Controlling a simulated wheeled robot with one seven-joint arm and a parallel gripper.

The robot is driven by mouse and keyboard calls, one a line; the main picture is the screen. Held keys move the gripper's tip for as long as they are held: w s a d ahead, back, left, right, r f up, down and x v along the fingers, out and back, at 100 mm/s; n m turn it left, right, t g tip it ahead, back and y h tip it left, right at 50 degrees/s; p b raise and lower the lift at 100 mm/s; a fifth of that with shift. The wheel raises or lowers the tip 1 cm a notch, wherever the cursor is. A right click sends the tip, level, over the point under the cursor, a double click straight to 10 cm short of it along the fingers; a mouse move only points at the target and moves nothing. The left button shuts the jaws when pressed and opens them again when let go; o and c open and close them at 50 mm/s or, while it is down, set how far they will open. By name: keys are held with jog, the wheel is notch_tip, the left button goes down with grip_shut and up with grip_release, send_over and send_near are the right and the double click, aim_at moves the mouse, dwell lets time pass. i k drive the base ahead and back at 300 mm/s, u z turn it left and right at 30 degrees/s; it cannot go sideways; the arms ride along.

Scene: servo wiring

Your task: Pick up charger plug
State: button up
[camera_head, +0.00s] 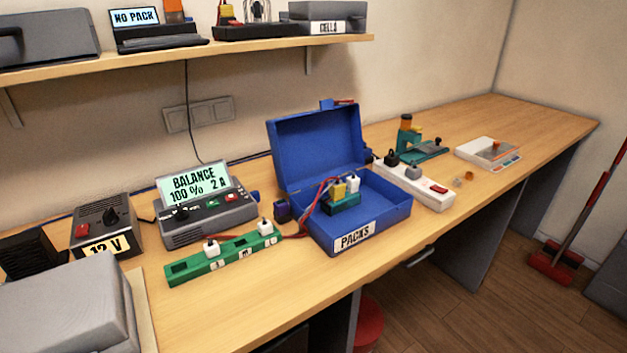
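A white power strip (434,196) lies on the bench right of the blue box. A black plug (391,158) sits at its far end, and a pale grey plug (413,172) sits nearer its middle. I cannot tell which of them, if either, is the charger plug. The grey charger (207,217) stands left of the box, its screen reading "BALANCE 100 % 2 A". A small dark blue piece (283,210) lies between the charger and the box, near red wires. My gripper is not in view.
The open blue box (381,228), labelled PACKS, holds a pack with white and yellow connectors. A green board (190,268) with white plugs lies in front of the charger. A teal stand (425,153) and a white scale (488,152) are farther right. The far right bench is clear.

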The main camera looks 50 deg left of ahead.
aim_at(339, 187)
jog(key=u, duration=0.55)
jog(key=i, duration=0.95)
jog(key=u, duration=0.8)
jog(key=i, duration=0.3)
jog(key=u, duration=0.15)
